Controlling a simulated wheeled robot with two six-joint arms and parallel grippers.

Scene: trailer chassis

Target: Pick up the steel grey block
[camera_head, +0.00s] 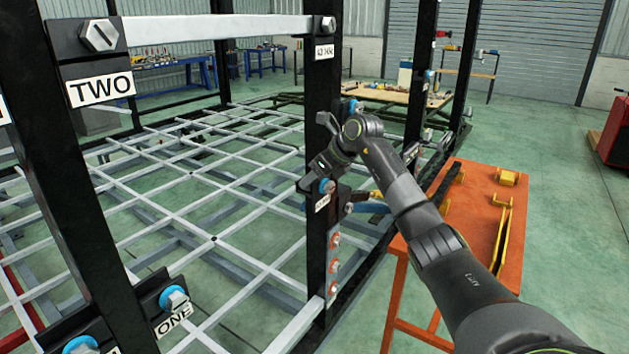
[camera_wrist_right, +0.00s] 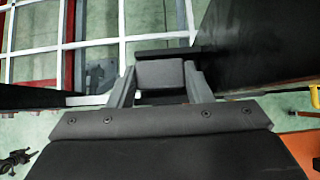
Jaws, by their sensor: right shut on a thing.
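In the right wrist view the steel grey block (camera_wrist_right: 160,73) sits between the two fingers of my right gripper (camera_wrist_right: 158,88), which is shut on it. A dark flat bar lies just beyond the block; I cannot tell whether it is part of it. The block is too dark and small there to make out clearly. I cannot tell whether it touches the post. My left gripper is out of view.
A white lattice frame (camera_head: 215,238) fills the left and middle. A post labelled TWO (camera_head: 99,90) and a fitting labelled ONE (camera_head: 174,318) stand at left. An orange table (camera_head: 480,215) with yellow parts is at right. A wooden workbench (camera_head: 400,95) stands behind.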

